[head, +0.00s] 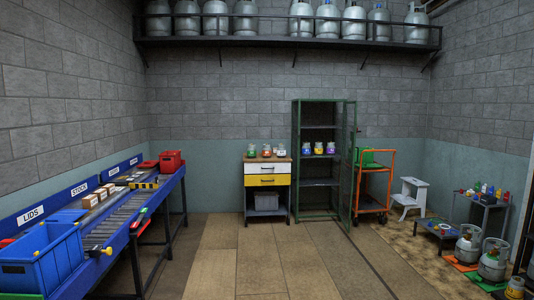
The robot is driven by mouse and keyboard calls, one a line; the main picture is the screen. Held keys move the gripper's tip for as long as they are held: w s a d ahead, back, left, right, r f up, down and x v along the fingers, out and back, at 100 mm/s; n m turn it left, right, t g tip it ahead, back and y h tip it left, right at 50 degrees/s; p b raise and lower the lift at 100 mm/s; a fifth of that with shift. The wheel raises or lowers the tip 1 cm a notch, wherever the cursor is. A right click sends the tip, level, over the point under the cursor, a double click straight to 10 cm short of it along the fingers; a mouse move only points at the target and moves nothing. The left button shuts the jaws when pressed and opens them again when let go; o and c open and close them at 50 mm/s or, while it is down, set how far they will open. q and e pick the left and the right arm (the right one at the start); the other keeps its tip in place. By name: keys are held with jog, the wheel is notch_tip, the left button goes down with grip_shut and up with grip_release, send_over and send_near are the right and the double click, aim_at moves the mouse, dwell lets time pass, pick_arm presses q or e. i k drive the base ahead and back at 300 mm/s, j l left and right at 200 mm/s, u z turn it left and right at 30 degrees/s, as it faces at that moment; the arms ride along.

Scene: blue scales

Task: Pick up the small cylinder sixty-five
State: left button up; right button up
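No label reading sixty-five is legible, so I cannot tell which cylinder it is. A grey gas cylinder (467,246) stands on an orange mat on the floor at the right. A second grey cylinder (493,262) stands nearer on a green mat. A small orange item (515,287) is partly visible at the lower right. Several larger grey cylinders (328,20) stand on the high wall shelf (290,42). Neither of my grippers is in view.
A blue roller bench (118,221) with a blue bin (42,262) runs along the left. A drawer cabinet (267,183), a green open locker (318,165), an orange cart (374,190) and a white step stool (410,197) stand at the back. The middle floor is clear.

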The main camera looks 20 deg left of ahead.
aim_at(266, 151)
jog(key=i+j+u, duration=0.2)
jog(key=i+u, duration=0.2)
jog(key=i, duration=0.25)
jog(key=i+j+u, duration=0.1)
jog(key=i+u, duration=0.3)
jog(key=i, duration=5.5)
